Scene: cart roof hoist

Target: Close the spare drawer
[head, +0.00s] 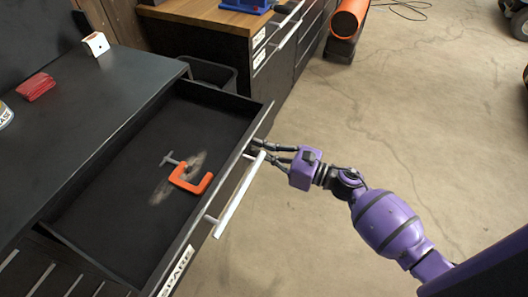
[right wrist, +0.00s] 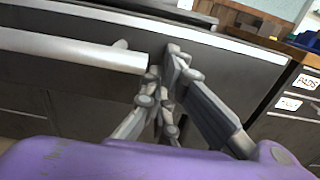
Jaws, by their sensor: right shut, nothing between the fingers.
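The spare drawer (head: 110,213) is pulled far out of the dark cabinet, and its label reads SPARE. An orange clamp (head: 190,180) lies inside it on the dark bottom. A silver bar handle (head: 238,195) runs along its front; the handle's end also shows in the right wrist view (right wrist: 90,52). My right gripper (head: 262,149) is shut and empty at the drawer front, beside the far end of the handle. In the right wrist view its fingertips (right wrist: 172,62) are at the front panel, right of the handle; contact is hard to tell. My left gripper is not in view.
The black cabinet top (head: 90,100) carries a red stack (head: 36,86) and a white block (head: 95,44). A dark bin (head: 208,73) stands behind the drawer. A wood-topped drawer cabinet (head: 205,15) stands beyond. The concrete floor at the right is mostly clear.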

